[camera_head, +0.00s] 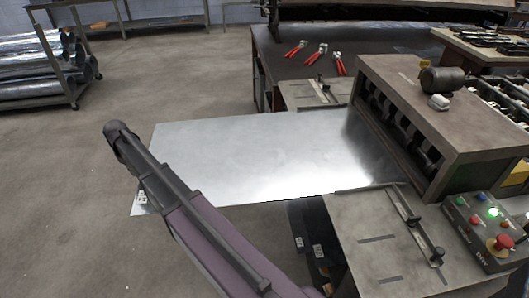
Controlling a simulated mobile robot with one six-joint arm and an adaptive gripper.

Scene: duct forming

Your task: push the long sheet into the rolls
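The long sheet (270,155) is a flat, shiny metal panel lying level across the middle of the view. Its right end lies at the rolls (395,125), under the front of the brown machine housing (440,105); whether the rolls grip it cannot be seen. Its left end extends out over the floor, and a small label shows near its front left corner (141,198). My arm crosses in front of the sheet's left part and hides some of its front edge. I cannot make out my gripper or its fingers.
A control box (485,225) with a lit green button and red stop knob stands at right. A slotted feed table (375,245) has a guide bar (415,225). Red-handled tools (317,55) lie on the bench behind. A rack of ducts (45,70) stands far left.

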